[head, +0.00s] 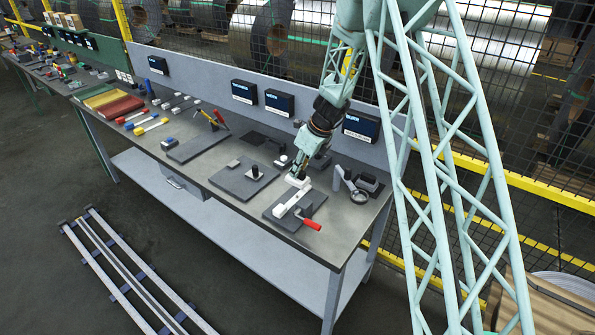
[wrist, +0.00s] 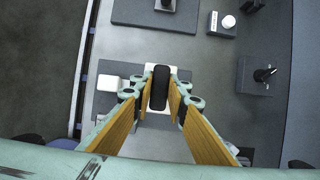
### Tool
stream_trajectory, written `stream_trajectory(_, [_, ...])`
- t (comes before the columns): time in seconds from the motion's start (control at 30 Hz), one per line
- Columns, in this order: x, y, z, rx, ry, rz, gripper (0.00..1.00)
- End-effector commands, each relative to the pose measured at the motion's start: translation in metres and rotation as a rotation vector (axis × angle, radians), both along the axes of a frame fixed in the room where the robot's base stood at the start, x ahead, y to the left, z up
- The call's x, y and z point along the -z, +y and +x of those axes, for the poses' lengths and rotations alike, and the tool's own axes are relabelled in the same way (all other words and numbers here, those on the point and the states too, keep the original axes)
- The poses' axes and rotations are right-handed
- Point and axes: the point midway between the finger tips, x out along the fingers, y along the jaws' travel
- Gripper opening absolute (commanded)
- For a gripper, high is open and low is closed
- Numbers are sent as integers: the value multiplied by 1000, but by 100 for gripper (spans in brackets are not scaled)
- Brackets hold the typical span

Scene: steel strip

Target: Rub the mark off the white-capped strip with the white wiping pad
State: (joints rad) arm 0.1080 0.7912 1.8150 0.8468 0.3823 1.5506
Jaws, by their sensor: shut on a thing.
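My gripper (wrist: 160,88) is shut on a black grip piece (wrist: 160,87), with the white wiping pad (wrist: 149,72) showing under and around it in the wrist view. In the head view my gripper (head: 298,177) is low over the dark plate (head: 271,217), with the white pad (head: 296,182) at its tip. A pale strip (head: 290,202) lies on that plate, with a white end block (head: 280,211) at the bench's front side. The block also shows left of my gripper in the wrist view (wrist: 107,83). The mark is not visible; whether the pad touches the strip is unclear.
A red-handled clamp (head: 309,223) sits beside the strip. A plate with a black knob (head: 255,171) lies to the left. A grey device (head: 352,186) stands right.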

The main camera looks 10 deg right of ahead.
Motion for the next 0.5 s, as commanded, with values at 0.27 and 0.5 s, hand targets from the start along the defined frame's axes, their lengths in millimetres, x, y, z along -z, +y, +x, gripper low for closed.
stream_trajectory(0.27, [1, 0, 0, 0, 0, 0, 3])
stream_trajectory(0.5, [13, 0, 0, 0, 0, 0, 3])
